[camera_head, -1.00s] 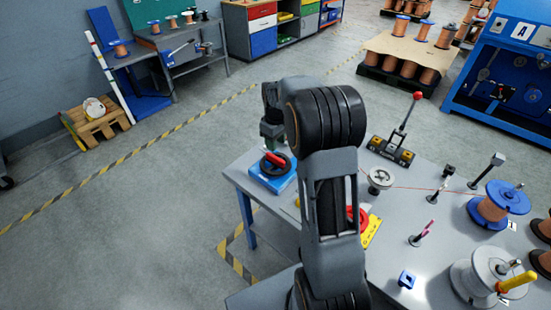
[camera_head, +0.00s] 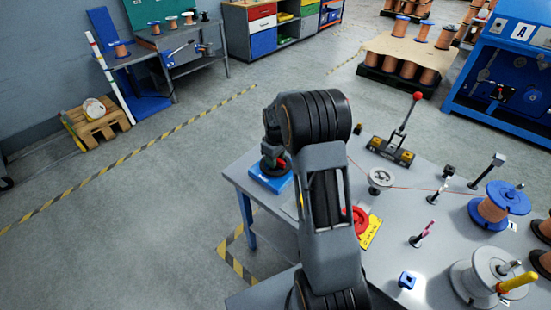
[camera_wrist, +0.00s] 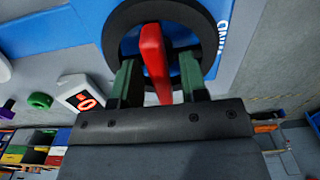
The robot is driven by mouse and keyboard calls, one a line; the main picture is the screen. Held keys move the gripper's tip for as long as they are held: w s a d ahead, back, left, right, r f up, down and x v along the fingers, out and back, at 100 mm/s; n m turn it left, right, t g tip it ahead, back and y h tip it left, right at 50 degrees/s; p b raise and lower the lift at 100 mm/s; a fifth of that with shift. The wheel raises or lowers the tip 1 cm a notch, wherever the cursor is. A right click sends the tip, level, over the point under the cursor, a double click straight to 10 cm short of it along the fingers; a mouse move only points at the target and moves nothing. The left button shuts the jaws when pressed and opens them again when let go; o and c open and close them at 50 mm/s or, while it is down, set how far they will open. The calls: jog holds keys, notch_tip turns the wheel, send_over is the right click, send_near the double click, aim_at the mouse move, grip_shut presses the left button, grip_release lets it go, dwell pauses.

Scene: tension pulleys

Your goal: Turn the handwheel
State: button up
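The handwheel (camera_wrist: 118,27) is a black ring with a red bar (camera_wrist: 153,55) across it, mounted on a blue block (camera_wrist: 75,25). In the head view, the blue block (camera_head: 268,180) sits at the table's far left corner, with the wheel mostly hidden under my gripper (camera_head: 275,162). In the wrist view, my gripper (camera_wrist: 160,80) has its two green fingers on either side of the red bar, over the ring. Gaps show between the bar and the fingers, so the gripper looks open. Whether the fingertips touch the wheel is unclear.
On the grey table (camera_head: 385,240) stand a red wheel on a yellow plate (camera_head: 371,232), a grey pulley (camera_head: 380,177), a lever with a red knob (camera_head: 416,97) and several spools at the right. A red wire crosses the table. Floor left of the table is clear.

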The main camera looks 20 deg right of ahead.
grip_shut()
dwell(0.3)
jog(key=m, duration=0.7)
jog(key=shift+m, duration=0.4)
jog(key=m, duration=0.6)
jog(key=shift+m, duration=0.4)
jog(key=shift+r, duration=0.1)
jog(key=shift+o, duration=0.4)
grip_release()
